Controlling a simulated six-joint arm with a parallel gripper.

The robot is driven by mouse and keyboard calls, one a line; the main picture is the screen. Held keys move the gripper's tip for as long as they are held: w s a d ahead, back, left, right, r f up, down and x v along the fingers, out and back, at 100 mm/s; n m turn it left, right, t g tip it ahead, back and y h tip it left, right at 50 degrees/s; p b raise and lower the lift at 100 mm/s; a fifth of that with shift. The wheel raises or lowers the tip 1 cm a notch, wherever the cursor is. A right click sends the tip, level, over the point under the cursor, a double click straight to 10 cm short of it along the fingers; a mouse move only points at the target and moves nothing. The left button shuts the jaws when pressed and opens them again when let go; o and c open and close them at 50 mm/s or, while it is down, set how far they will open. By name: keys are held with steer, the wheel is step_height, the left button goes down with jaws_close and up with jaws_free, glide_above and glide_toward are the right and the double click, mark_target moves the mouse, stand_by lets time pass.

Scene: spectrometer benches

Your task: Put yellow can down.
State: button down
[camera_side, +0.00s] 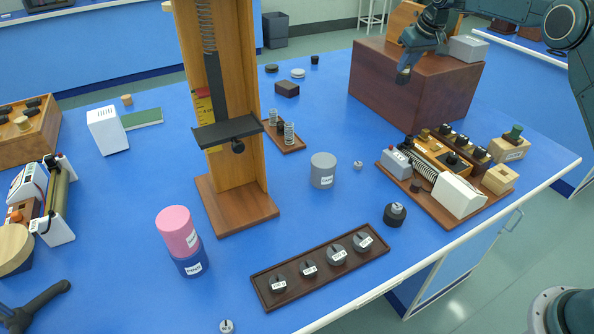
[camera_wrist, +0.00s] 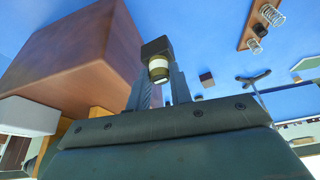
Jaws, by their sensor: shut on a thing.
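My gripper (camera_side: 404,70) is in front of the big brown box, above the blue bench, in the side view. In the wrist view my gripper (camera_wrist: 161,80) is shut on a small cylinder (camera_wrist: 160,68) with dull olive-yellow and white bands, with a black block shape at its far end. The thing is shaded and partly hidden by the fingers, so I cannot tell for sure that it is the yellow can. No other yellow can shows. A pink can (camera_side: 176,230) stands on a blue can (camera_side: 192,261), and a grey can (camera_side: 322,171) stands alone.
The brown box (camera_side: 415,85) is close to my gripper. A tall wooden spring stand (camera_side: 240,185), a dark tray (camera_side: 265,285) with several weights, and a wooden apparatus board (camera_side: 450,206) occupy the bench.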

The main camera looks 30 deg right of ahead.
steer(key=a+r+n+y, duration=0.1)
steer(key=a+r+n, duration=0.15)
steer(key=a, duration=0.75)
steer(key=a+r+n+y, duration=0.1)
steer(key=a+r+n, duration=0.15)
steer(key=a, duration=0.75)
steer(key=shift+s+a+r+n+g+y, duration=0.45)
steer(key=shift+s+a+r+n, duration=1.3)
steer(key=shift+a, duration=3.5)
steer(key=shift+s+a+r+n+g+y, duration=0.4)
steer(key=shift+s+a+n, duration=0.85)
steer(key=shift+s+a, duration=2.7)
steer(key=shift+s+a+r+n+g+y, duration=0.4)
steer(key=shift+s+a+r+n, duration=0.9)
steer(key=shift+a, duration=5.2)
steer(key=s+a+f+n, duration=0.1)
steer(key=s+a+f, duration=0.35)
steer(key=a, duration=0.35)
steer(key=s+a+f, duration=0.3)
steer(key=s+a, duration=0.2)
steer(key=a, duration=0.3)
steer(key=s+a+f+n, duration=0.1)
steer(key=s+a+f, duration=0.3)
steer(key=a, duration=0.3)
step_height(320, 180, down, 16)
steer(key=shift+a+g, duration=0.15)
steer(key=shift+g, duration=0.3)
steer(key=shift+s+f, duration=0.1)
steer(key=shift+f, duration=2)
steer(key=shift+f, duration=0.1)
